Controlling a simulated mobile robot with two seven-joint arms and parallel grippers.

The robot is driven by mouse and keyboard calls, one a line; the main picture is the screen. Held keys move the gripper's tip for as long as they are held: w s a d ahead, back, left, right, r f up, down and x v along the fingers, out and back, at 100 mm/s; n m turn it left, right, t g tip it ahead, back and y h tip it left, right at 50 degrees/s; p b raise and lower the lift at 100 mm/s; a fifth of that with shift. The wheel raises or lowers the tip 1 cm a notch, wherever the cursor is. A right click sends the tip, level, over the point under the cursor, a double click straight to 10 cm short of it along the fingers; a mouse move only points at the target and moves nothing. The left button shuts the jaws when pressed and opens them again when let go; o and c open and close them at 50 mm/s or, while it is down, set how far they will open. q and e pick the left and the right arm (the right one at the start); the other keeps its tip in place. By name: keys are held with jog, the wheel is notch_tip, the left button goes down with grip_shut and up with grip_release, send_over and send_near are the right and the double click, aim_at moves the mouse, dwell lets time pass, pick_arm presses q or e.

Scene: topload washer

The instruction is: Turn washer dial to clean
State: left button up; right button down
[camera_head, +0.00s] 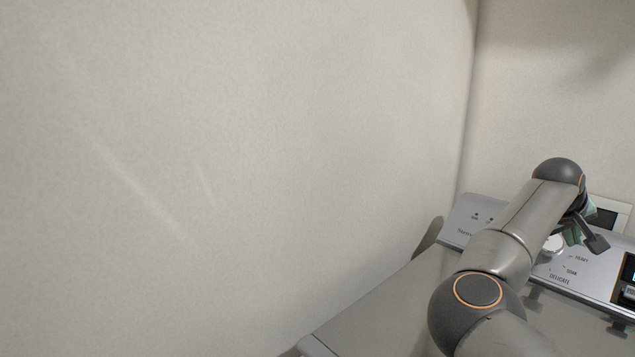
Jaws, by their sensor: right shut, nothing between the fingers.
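The washer's grey control panel (463,222) shows at the lower right, at the back of the washer top. The washer dial (553,244) is a pale round knob on the panel, partly hidden by my right arm. Printed labels, one reading DELICATE, stand beside and below it. My right gripper (586,238) is over the panel just right of the dial, shut and empty. I cannot tell whether it touches the dial. The dial's pointer and setting are hidden. My left gripper is not in view.
The washer's flat top (385,310) stretches toward the lower middle. A plain pale wall (230,150) fills the left and middle, meeting another wall (560,80) at a corner on the right. A dark display (627,282) is at the right edge.

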jog(key=s+d+r+n+g+h+p, duration=0.1)
jog(key=s+d+r+n+h+p, duration=0.15)
jog(key=d+r+n+h, duration=0.45)
notch_tip(320, 180, up, 14)
jog(key=n+t+h+p, duration=0.1)
jog(key=n+t+p, duration=0.2)
jog(key=n+t, duration=1.5)
send_over(551, 246)
jog(key=n+g, duration=0.8)
jog(key=w+a+f+n+y+p, duration=0.4)
jog(key=f+n+y, duration=0.45)
jog(key=n, duration=1.15)
jog(key=s+a+f+n+g+y+p, duration=0.1)
jog(key=s+f+n+g+y+p, duration=0.1)
jog(key=s+f+n+g, duration=0.85)
jog(key=w+d+f+b, duration=0.1)
jog(key=f, duration=0.1)
jog(key=w+d+f+t+b, duration=0.1)
jog(key=f+b, duration=0.1)
jog(key=f, duration=0.1)
jog(key=f+t+b, duration=0.1)
jog(key=f, duration=0.1)
jog(key=shift+w+d+f+n, duration=0.2)
jog(key=shift+w+d+n, duration=0.15)
jog(key=shift+w+d, duration=0.05)
jog(key=shift+w+d+f, duration=0.25)
jog(key=shift+f, duration=0.2)
